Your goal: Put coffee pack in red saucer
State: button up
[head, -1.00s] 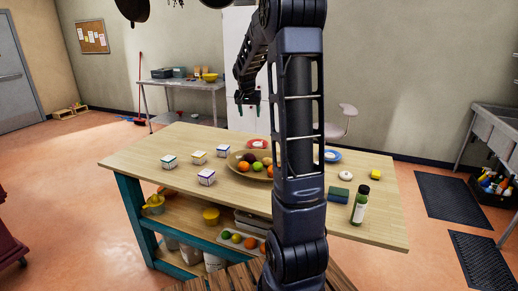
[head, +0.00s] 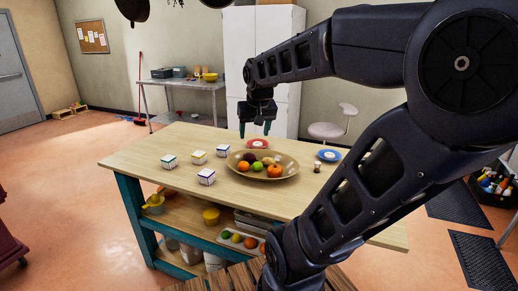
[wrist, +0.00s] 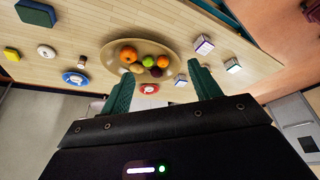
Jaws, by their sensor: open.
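The red saucer (head: 285,145) lies at the table's far edge, behind the fruit bowl, with a pale patch in its middle. It also shows in the wrist view (wrist: 149,89), between my fingers and beyond their tips. Several small white boxes with coloured edges, such as the purple-edged box (head: 206,177), stand left of the bowl. I cannot tell which thing is the coffee pack.
A wide fruit bowl (head: 290,174) sits mid-table. A blue saucer (head: 328,156) and a small brown-and-white item (head: 317,167) are to its right. A green block (wrist: 36,13), yellow block (wrist: 11,54) and white round item (wrist: 46,50) lie farther along. The table's left end is clear.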

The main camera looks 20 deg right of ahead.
jog(key=s+a+f+n, duration=0.1)
jog(key=s+f, duration=0.1)
jog(key=s, duration=0.5)
jog(key=shift+s+a+f+y, duration=0.3)
jog(key=shift+a+f, duration=0.05)
